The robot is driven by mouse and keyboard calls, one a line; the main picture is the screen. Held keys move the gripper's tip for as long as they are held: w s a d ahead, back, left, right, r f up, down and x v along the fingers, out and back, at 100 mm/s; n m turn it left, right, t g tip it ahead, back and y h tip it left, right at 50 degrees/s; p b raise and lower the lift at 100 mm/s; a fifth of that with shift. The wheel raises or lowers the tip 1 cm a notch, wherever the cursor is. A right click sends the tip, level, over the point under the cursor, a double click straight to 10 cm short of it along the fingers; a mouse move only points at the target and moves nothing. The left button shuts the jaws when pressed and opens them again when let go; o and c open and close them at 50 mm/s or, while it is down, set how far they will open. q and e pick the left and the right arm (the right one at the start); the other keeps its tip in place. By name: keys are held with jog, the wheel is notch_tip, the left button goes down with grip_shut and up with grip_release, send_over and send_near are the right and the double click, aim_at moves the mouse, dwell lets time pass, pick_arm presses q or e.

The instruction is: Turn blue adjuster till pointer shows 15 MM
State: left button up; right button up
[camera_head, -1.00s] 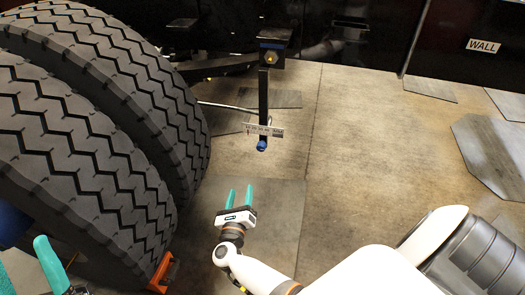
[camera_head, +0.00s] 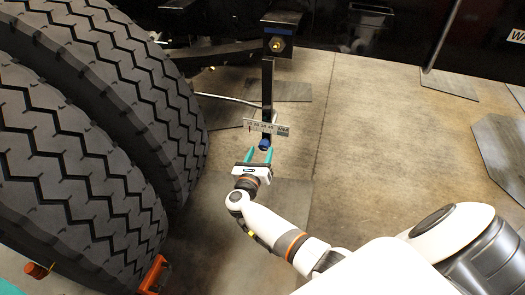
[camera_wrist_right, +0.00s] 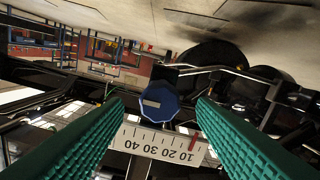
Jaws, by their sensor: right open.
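The blue adjuster (camera_head: 264,142) is a faceted knob at the lower end of a dark vertical bar, just below a white scale plate (camera_head: 265,127). My right gripper (camera_head: 259,153) is open, with its two teal fingertips just short of the knob. In the right wrist view the blue adjuster (camera_wrist_right: 158,103) shows between the fingers, apart from both. The scale plate (camera_wrist_right: 155,143) there carries marks 10 to 40, and a red pointer (camera_wrist_right: 193,139) stands near the 10 end; its exact reading is unclear. A sliver of teal, likely my left gripper (camera_head: 8,288), shows at the bottom left corner.
Two large tyres (camera_head: 75,150) stand close on the left. The dark bar (camera_head: 267,80) hangs from a dark chassis beam (camera_head: 300,20) at the back. An orange piece (camera_head: 154,273) sits below the tyres. The floor to the right (camera_head: 400,140) is clear apart from flat dark plates.

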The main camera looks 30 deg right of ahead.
jog(key=shift+x, duration=1.4)
jog(key=shift+c, duration=0.5)
jog(key=c, duration=0.9)
